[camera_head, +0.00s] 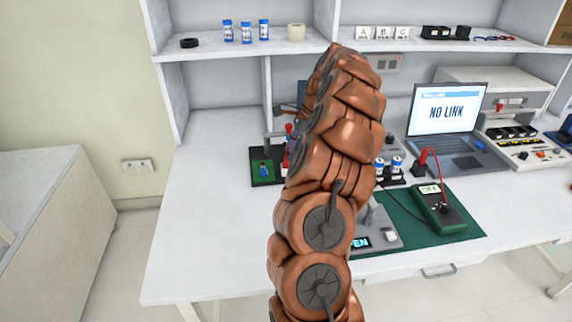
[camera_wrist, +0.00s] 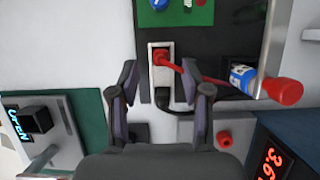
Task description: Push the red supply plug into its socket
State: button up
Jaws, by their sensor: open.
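In the wrist view my gripper (camera_wrist: 160,80) is open, its two dark fingers apart. Between and just beyond the fingertips is a pale upright block (camera_wrist: 152,82) with a red piece (camera_wrist: 161,56) on it, which may be the red supply plug. A thin red rod or lead runs right from it, past the right finger. A small red round part (camera_wrist: 225,139) sits on a pale surface below right; I cannot tell if it is the socket. Nothing shows held. In the head view my arm hides the gripper and the spot in front of it.
A box with a red display (camera_wrist: 272,158) is at lower right. A green multimeter (camera_head: 438,207) and a laptop (camera_head: 447,120) stand right; the bench's left end (camera_head: 205,220) is clear.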

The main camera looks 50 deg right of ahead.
aim_at(286, 166)
jog(key=shift+x, duration=1.6)
jog(key=shift+w, duration=0.1)
jog(key=shift+r, duration=0.1)
jog(key=shift+c, duration=0.3)
grip_shut()
